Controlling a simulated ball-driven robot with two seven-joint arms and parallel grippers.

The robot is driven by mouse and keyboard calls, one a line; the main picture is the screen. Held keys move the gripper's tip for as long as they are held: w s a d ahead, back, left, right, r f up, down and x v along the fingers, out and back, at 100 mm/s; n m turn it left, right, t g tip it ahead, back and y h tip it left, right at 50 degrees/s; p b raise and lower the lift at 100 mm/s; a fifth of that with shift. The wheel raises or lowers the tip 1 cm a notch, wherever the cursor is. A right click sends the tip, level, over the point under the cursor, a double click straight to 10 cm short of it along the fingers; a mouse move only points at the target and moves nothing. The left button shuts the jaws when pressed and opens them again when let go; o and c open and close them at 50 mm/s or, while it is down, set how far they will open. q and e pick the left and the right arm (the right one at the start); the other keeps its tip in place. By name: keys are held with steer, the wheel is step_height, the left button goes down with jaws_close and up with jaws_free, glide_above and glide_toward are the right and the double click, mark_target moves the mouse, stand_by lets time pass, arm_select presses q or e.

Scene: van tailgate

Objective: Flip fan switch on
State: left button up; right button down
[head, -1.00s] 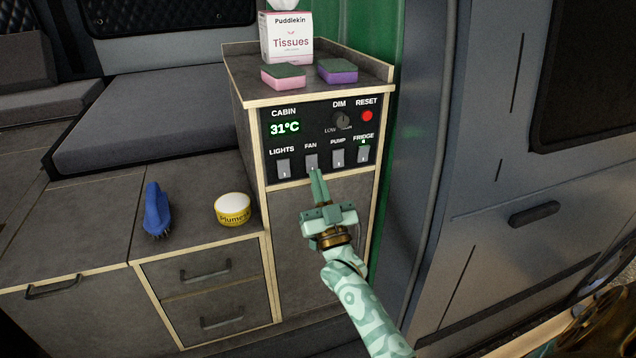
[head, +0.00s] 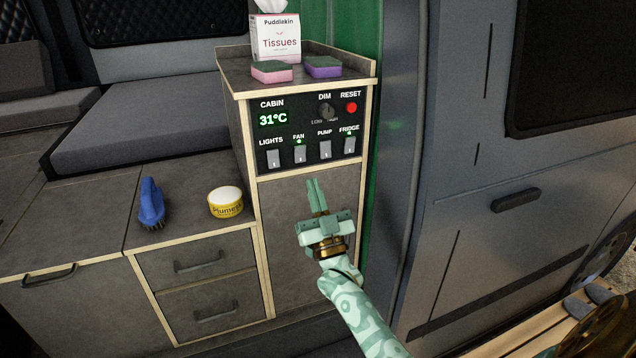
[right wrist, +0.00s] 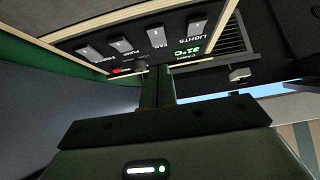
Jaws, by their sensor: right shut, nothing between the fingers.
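The black control panel (head: 312,128) is on the front of the cabinet. The fan switch (head: 300,154) is second from the left in its lower row, under the FAN label, with a small green light lit above it. It also shows upside down in the right wrist view (right wrist: 155,38). My right gripper (head: 315,184) is shut and empty. Its fingertips are below and slightly right of the fan switch, apart from it, in front of the plain cabinet door. In the right wrist view the closed fingers (right wrist: 157,86) point toward the panel. My left gripper is out of view.
The lights switch (head: 273,159), pump switch (head: 325,149) and fridge switch (head: 349,145) flank the fan switch; the fridge light is green. A dim knob (head: 327,112) and red reset button (head: 351,107) sit above. Sponges and tissues (head: 275,38) stand on top.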

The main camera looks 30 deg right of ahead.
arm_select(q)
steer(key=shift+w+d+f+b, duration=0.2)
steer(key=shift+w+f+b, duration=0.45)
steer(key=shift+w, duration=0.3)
arm_select(e)
steer(key=w+f+v, duration=0.1)
steer(key=v, duration=0.6)
steer(key=shift+s+f, duration=0.2)
steer(key=shift+f, duration=0.15)
